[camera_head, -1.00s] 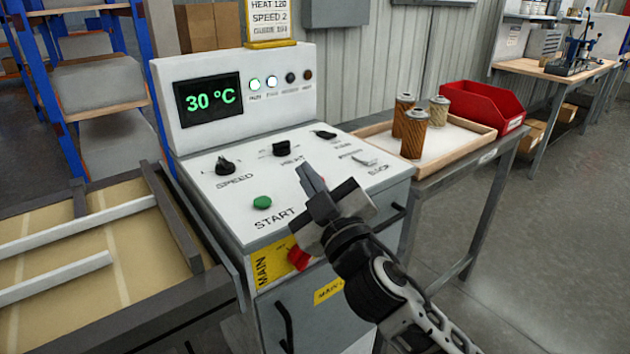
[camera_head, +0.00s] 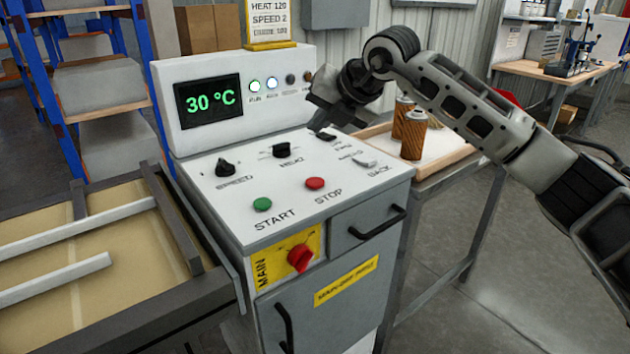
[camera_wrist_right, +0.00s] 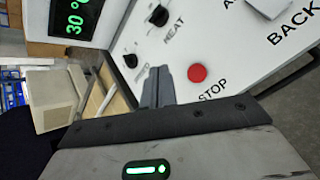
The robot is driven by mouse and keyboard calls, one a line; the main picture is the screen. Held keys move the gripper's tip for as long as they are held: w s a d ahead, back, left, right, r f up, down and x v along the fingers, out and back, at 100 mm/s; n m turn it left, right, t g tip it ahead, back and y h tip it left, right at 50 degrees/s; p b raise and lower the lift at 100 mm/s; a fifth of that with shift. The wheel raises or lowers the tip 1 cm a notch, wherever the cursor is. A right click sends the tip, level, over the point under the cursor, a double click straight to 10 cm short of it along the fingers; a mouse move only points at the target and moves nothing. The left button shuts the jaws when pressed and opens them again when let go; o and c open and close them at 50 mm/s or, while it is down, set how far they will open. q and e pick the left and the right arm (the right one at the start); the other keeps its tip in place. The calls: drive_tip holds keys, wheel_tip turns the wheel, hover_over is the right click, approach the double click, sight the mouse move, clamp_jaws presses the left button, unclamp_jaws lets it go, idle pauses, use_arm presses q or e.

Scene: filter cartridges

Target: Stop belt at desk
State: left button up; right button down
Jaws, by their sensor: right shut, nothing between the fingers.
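The control desk (camera_head: 240,225) has a sloped white panel. The red STOP button (camera_head: 316,184) stands clear in the head view, right of the green START button (camera_head: 262,205). STOP also shows in the right wrist view (camera_wrist_right: 197,73), close to my fingers. My right gripper (camera_head: 318,124) is shut and empty, at the back right of the panel in the head view, apart from STOP. Its shut fingers show in the wrist view (camera_wrist_right: 156,88). The belt (camera_head: 70,235) lies left of the desk; whether it runs cannot be told. My left gripper is not in view.
The panel also carries the SPEED knob (camera_head: 224,168), the HEAT knob (camera_head: 282,150) and a display (camera_head: 208,98) reading 30 °C. A red MAIN switch (camera_head: 300,258) is on the front. Right of the desk, a tray (camera_head: 460,153) holds filter cartridges (camera_head: 414,137), partly behind my arm.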

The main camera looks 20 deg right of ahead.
sight(319, 184)
drive_tip(key=shift+a+f, duration=0.1)
drive_tip(key=shift+f, duration=0.05)
